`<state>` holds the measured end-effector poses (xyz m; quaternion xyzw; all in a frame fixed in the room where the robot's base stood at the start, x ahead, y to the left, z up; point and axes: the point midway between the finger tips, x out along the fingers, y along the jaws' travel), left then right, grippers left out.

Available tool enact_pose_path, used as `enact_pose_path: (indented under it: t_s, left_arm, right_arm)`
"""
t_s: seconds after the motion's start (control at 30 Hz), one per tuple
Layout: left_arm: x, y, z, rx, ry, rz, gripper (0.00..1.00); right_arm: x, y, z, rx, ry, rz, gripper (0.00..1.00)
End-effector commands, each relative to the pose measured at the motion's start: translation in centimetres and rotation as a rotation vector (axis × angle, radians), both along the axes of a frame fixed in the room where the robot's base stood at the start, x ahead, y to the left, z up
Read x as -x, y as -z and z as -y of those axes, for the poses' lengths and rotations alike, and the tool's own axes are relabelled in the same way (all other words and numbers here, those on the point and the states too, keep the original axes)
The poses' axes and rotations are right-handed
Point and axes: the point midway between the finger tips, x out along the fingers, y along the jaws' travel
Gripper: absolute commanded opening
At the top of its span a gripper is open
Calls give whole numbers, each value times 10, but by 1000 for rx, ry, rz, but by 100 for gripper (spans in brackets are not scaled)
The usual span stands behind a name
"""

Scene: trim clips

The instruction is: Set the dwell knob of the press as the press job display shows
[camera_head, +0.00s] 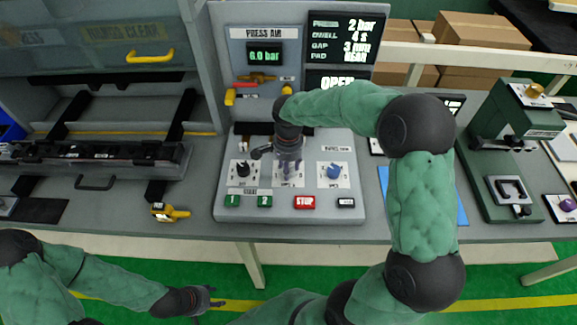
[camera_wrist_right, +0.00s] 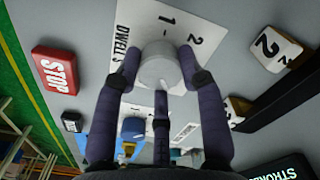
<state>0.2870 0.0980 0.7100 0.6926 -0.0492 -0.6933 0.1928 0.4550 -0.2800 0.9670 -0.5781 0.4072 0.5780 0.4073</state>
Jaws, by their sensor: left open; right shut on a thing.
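The press job display (camera_head: 345,38) reads PRESS 2 bar, DWELL 4 s, GAP 3 mm and PAD REAR. My right gripper (camera_head: 288,165) points down over the middle dial plate of the press panel. In the right wrist view, its fingers (camera_wrist_right: 160,80) are shut around the pale grey dwell knob (camera_wrist_right: 160,68) on a white plate (camera_wrist_right: 142,22) marked DWELL S. The figures 1 and 2 show beside the knob; I cannot tell where it points. My left gripper (camera_head: 208,303) is open and empty, low in front of the bench.
A dark knob (camera_head: 243,169) and a blue knob (camera_head: 333,171) flank the dwell knob. Green buttons (camera_head: 233,201) and a red STOP button (camera_head: 304,202) lie in front. The pressure display (camera_head: 264,55) reads 6.0 bar. A green machine (camera_head: 500,130) stands at right.

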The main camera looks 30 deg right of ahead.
Motion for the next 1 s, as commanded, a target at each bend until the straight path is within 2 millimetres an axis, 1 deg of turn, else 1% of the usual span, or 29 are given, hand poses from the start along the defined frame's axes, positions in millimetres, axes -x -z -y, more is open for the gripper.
enact_pose_path:
  t_s: [0.17, 0.2, 0.27, 0.57, 0.67, 0.77, 0.87, 1.0]
  left_arm:
    - [0, 0, 0, 0, 0, 0, 51]
    - [0, 0, 0, 0, 0, 0, 51]
    - [0, 0, 0, 0, 0, 0, 51]
    - [0, 0, 0, 0, 0, 0, 51]
    - [0, 0, 0, 0, 0, 0, 51]
    - [0, 0, 0, 0, 0, 0, 51]
    - [0, 0, 0, 0, 0, 0, 51]
    - [0, 0, 0, 0, 0, 0, 51]
  right_arm:
    - [1, 1, -1, -3, -1, -4, 8]
    - [1, 1, -2, -3, -2, -4, 49]
    - [1, 1, -1, -2, -2, -4, 64]
    - [0, 0, -1, -1, -1, -1, 64]
    - [0, -3, 0, 0, -1, 1, 64]
    - [-1, -14, 0, 0, -1, 2, 64]
    - [-1, -30, -1, 0, -1, 4, 64]
    - [-1, -59, -1, 0, -2, 4, 64]
